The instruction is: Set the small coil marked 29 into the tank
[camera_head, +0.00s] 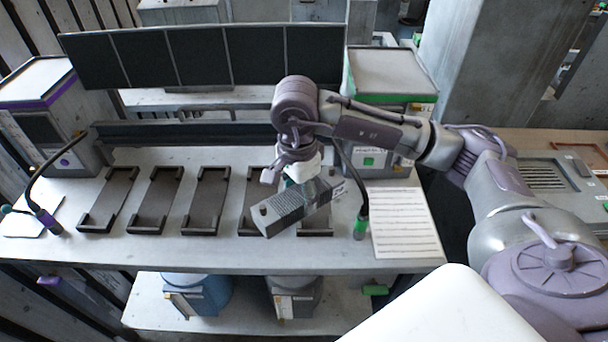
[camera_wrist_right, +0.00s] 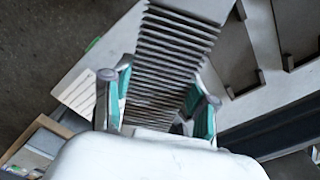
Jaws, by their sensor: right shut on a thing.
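A grey finned block (camera_head: 290,207) hangs tilted above the table's front middle, in my right gripper (camera_head: 300,178). In the right wrist view the green-lined fingers (camera_wrist_right: 158,100) are closed on both sides of the block (camera_wrist_right: 172,48), whose ribs fill the space between them. No number can be read on it, so I cannot tell whether it is coil 29. No tank can be clearly identified; a purple-trimmed box (camera_head: 40,88) stands at the left and a green-trimmed one (camera_head: 390,72) at the right. My left gripper is not in view.
Several dark holders (camera_head: 155,198) lie in a row on the grey table (camera_head: 180,253); the block covers part of the right-hand ones. A printed sheet (camera_head: 405,222) and a green-ended hose (camera_head: 361,226) are to the right. Blue (camera_head: 195,292) and grey containers stand on the lower shelf.

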